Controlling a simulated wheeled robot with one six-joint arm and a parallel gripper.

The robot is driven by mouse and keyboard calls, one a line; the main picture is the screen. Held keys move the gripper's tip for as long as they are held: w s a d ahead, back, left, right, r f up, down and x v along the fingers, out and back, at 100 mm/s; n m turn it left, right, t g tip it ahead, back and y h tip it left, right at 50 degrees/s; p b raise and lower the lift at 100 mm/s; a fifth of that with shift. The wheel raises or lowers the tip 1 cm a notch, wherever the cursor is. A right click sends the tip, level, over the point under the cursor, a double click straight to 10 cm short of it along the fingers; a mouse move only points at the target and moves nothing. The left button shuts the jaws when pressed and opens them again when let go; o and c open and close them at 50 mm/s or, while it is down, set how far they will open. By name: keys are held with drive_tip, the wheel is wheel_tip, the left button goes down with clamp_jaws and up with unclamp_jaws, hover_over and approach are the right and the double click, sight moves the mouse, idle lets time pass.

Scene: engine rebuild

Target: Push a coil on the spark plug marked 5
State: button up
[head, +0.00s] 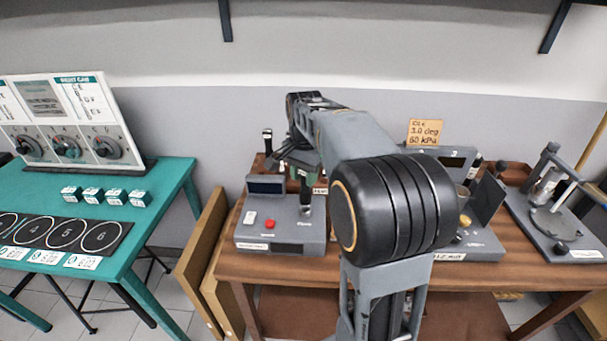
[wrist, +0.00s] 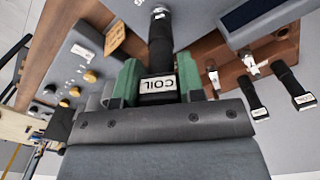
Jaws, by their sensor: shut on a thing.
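My gripper (wrist: 155,84) has green fingers and is shut on a black coil (wrist: 160,45) with a white COIL label. In the wrist view the coil's long dark stem runs away from the fingers toward a grey surface, with a small pale piece at its far end. I cannot tell whether the stem touches that surface. In the head view my gripper (head: 300,172) is over the left part of the wooden bench, above a grey tester (head: 283,235) with a red button. A spark plug marked 5 cannot be made out in either view.
Two more labelled coils (wrist: 256,100) (wrist: 295,88) stand by a brown rack (wrist: 238,72) in the wrist view. A teal table (head: 165,190) at left carries a mat (head: 65,238) with numbered circles, small boxes and a dial board. Other devices crowd the wooden bench (head: 350,270).

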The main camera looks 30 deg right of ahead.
drive_tip(key=o, duration=1.1)
drive_tip(key=shift+r, duration=0.1)
drive_tip(key=shift+r+p, duration=3.35)
drive_tip(key=shift+r, duration=0.4)
